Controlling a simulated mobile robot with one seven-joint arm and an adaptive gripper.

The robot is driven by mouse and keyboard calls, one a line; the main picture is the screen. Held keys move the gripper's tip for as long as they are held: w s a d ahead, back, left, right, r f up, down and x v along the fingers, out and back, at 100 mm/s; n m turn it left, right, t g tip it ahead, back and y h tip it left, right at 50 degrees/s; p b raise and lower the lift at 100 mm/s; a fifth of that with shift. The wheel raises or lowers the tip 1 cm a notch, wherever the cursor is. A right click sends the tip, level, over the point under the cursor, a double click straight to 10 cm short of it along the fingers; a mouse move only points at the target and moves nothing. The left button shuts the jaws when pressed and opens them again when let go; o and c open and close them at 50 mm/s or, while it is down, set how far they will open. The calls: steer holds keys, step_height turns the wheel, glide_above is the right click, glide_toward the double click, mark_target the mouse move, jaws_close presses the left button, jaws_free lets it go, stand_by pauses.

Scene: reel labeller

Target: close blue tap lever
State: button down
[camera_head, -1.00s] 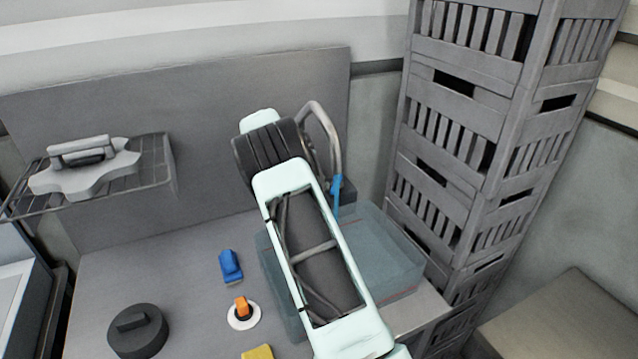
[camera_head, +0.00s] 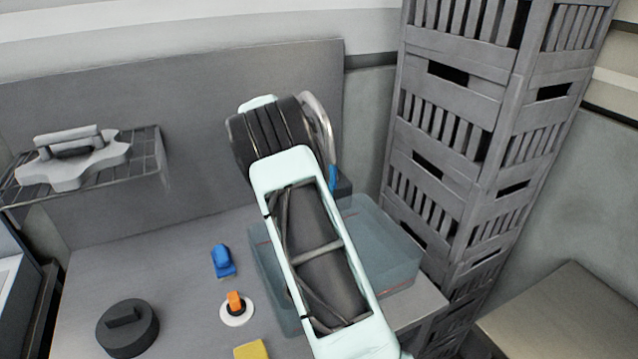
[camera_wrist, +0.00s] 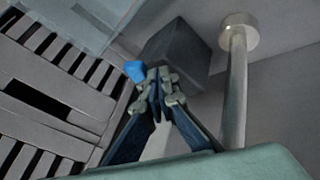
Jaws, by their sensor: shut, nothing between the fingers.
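The blue tap lever (camera_head: 333,177) shows as a short strip beside the curved metal tap pipe (camera_head: 322,120), partly hidden by my arm. In the wrist view a piece of the blue lever (camera_wrist: 134,71) shows just left of my fingertips, in front of a dark block (camera_wrist: 180,55). The tap pipe (camera_wrist: 235,95) stands to the right there. My gripper (camera_wrist: 158,76) is shut and empty, its tips close to the lever. I cannot tell whether they touch. In the head view my arm hides the gripper.
A clear bluish basin (camera_head: 385,245) stands below the tap. Stacked grey crates (camera_head: 455,130) rise close on the right. A blue item (camera_head: 222,261), an orange-topped white disc (camera_head: 236,308), a yellow sponge (camera_head: 251,349) and a dark round weight (camera_head: 127,328) lie on the counter (camera_head: 180,270).

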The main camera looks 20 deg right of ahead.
mark_target(334, 182)
steer(key=s+d+n+t+b, duration=0.1)
steer(key=n+b, duration=0.1)
steer(key=s+d+n+t+y+b, duration=0.1)
steer(key=n+b, duration=0.1)
steer(key=shift+d+f, duration=0.1)
steer(key=shift+d, duration=0.05)
steer(key=shift+s+d+b, duration=0.1)
steer(key=shift+d+b, duration=0.05)
steer(key=shift+b, duration=0.25)
steer(key=shift+s+d, duration=0.1)
steer(key=shift+d, duration=0.1)
stand_by(0.3)
